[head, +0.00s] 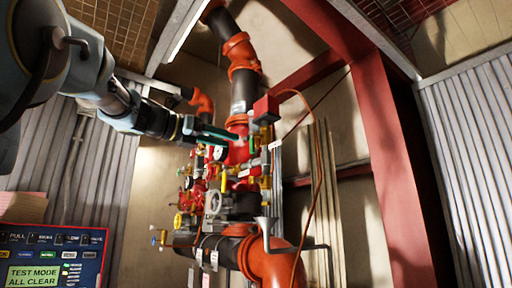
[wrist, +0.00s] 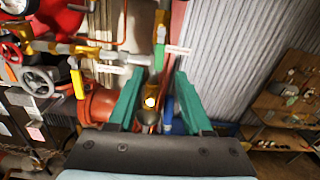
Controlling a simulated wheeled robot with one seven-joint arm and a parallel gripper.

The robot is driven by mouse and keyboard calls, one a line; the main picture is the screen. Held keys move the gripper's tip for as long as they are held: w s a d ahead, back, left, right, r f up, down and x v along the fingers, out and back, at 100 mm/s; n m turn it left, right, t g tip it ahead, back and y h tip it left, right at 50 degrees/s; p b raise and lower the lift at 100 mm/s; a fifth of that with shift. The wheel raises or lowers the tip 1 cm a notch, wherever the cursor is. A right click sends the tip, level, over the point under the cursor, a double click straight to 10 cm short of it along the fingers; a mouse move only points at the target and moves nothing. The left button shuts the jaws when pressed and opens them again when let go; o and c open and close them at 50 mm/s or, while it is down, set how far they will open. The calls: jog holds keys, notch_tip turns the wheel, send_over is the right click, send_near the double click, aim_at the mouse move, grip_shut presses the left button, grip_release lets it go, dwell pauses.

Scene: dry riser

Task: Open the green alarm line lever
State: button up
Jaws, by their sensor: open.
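The green lever (head: 252,145) is a small upright handle on the pipework, just right of my gripper's tips in the head view. In the wrist view the green lever (wrist: 159,57) shows near the top centre, just beyond the gap between my fingertips, below a yellow piece. My gripper (head: 236,137) has teal fingers and reaches in from the left. In the wrist view my gripper (wrist: 161,70) is open, with a finger on either side and nothing held. I cannot tell the exact depth between the fingertips and the lever.
A red riser pipe (head: 239,155) with orange couplings stands behind, with gauges and yellow-handled valves crowded around it. A red box (head: 265,109) sits above the lever. A grey handwheel (wrist: 38,79) is at left in the wrist view. A panel (head: 50,258) reads "TEST MODE ALL CLEAR".

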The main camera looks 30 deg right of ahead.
aim_at(251, 147)
jog(key=d+p, duration=0.1)
jog(key=d, duration=0.2)
jog(key=w+d+p, duration=0.1)
jog(key=d, duration=0.2)
jog(key=d+p, duration=0.1)
jog(key=d, duration=0.2)
jog(key=shift+w, duration=0.4)
grip_shut()
